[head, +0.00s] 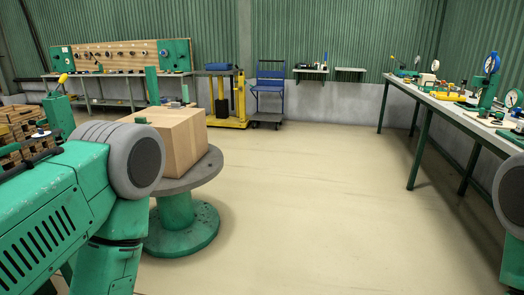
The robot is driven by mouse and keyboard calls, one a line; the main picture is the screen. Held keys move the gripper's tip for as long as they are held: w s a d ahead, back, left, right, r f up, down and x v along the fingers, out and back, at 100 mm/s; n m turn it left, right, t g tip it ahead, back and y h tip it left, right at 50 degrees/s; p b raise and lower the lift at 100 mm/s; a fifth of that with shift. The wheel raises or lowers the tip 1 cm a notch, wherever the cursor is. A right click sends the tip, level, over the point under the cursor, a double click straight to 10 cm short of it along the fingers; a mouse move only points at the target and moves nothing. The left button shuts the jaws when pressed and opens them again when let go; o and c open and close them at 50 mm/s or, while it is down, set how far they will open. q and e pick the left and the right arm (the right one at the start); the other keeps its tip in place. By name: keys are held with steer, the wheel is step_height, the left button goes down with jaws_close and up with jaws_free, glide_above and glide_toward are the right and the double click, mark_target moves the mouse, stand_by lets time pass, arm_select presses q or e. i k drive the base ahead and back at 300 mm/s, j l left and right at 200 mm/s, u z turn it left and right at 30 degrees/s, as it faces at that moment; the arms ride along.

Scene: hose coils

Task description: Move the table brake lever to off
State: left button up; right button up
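A lever with a yellow handle (63,78) tilts up from a green post (58,112) at the left; I cannot tell whether it is the table brake lever. A round grey table (205,172) on a green pedestal stands left of the middle and carries a cardboard-brown box. No brake lever can be made out on the visible part of this table; my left arm hides part of it. Neither gripper is in view. Only upper parts of my arms show, large at the left and at the right edge.
The brown box (178,138) sits on the round table. Wooden pallets (18,122) are stacked at the left. A long bench (425,98) with gauges and tools runs along the right. A yellow lift truck (238,100) and a blue cart (270,88) stand at the back. The middle floor is clear.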

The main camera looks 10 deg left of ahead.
mark_target(63, 79)
steer(key=i+u, duration=0.25)
steer(key=i, duration=0.25)
steer(key=i+l+u, duration=0.25)
steer(key=i, duration=0.2)
steer(key=i+l+u, duration=0.25)
steer(key=i, duration=0.2)
steer(key=i+l+u, duration=0.25)
steer(key=i+l, duration=0.1)
steer(key=i, duration=0.1)
